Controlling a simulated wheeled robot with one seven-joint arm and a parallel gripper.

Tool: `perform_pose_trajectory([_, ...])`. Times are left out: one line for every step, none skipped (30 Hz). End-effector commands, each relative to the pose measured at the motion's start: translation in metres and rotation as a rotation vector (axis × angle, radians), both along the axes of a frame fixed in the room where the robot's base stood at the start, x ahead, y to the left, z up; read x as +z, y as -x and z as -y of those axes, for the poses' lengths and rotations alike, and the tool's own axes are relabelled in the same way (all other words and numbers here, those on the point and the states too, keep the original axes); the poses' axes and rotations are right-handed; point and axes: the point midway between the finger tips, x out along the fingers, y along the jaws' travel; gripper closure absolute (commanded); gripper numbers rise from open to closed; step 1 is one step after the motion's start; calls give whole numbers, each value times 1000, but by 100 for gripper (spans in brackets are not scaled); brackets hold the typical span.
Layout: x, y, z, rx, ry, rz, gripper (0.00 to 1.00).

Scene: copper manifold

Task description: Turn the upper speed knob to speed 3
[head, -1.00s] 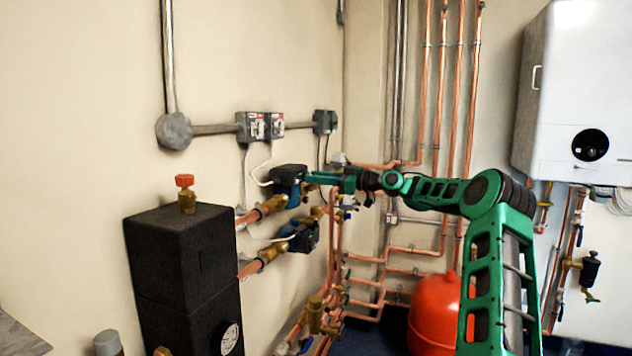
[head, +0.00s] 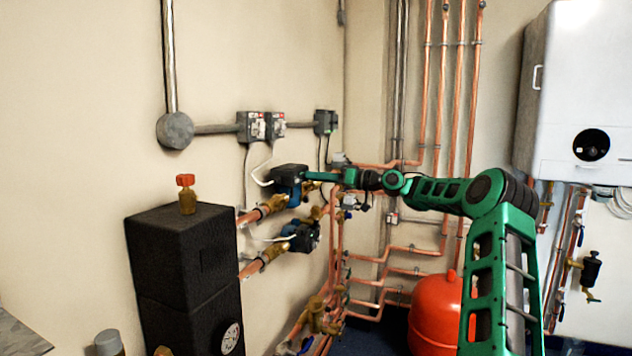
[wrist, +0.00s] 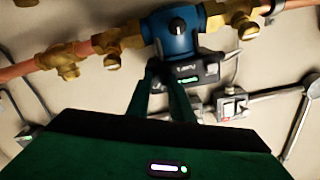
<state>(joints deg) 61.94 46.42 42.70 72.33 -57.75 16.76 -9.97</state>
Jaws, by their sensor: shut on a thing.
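The upper pump (head: 289,184) is a blue body with a black control box, set in the upper copper pipe on the left wall. It also shows in the wrist view (wrist: 174,32), where its black front panel (wrist: 210,72) has a small green display. My gripper (head: 309,176) reaches it from the right, its fingertips at the front of the black box. In the wrist view my gripper (wrist: 166,72) is shut on the upper speed knob at that panel. The fingers hide the knob, so its setting cannot be read. The lower pump (head: 304,236) sits below, apart from my gripper.
Copper pipes with brass valves (head: 318,312) run below and behind my arm. A black insulated box (head: 180,280) with a red-capped valve (head: 186,192) stands at left. A red tank (head: 435,312) stands under my arm. A white boiler (head: 577,90) hangs at right.

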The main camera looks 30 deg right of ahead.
Motion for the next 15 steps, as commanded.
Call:
perform_pose_trajectory([2,-2,5,-12,-26,-16,100])
perform_pose_trajectory([2,-2,5,-12,-41,-27,100])
perform_pose_trajectory([2,-2,5,-12,-61,-43,100])
perform_pose_trajectory([2,-2,5,-13,-75,-54,100])
perform_pose_trajectory([2,-1,5,-13,-87,-64,100])
perform_pose_trajectory([1,-2,5,-13,-104,-77,100])
perform_pose_trajectory([1,-2,5,-13,-114,-85,100])
perform_pose_trajectory([1,-1,5,-14,-125,-92,100])
perform_pose_trajectory([1,-1,5,-14,-136,-101,100])
perform_pose_trajectory([1,-1,5,-14,-144,-108,100])
perform_pose_trajectory([1,-1,5,-14,-152,-114,100])
perform_pose_trajectory([1,-1,5,-15,-159,-120,100])
perform_pose_trajectory([1,-1,5,-15,-165,-124,100])
perform_pose_trajectory([1,-1,5,-15,-169,-128,100])
perform_pose_trajectory([1,-1,6,-15,-175,-132,100])
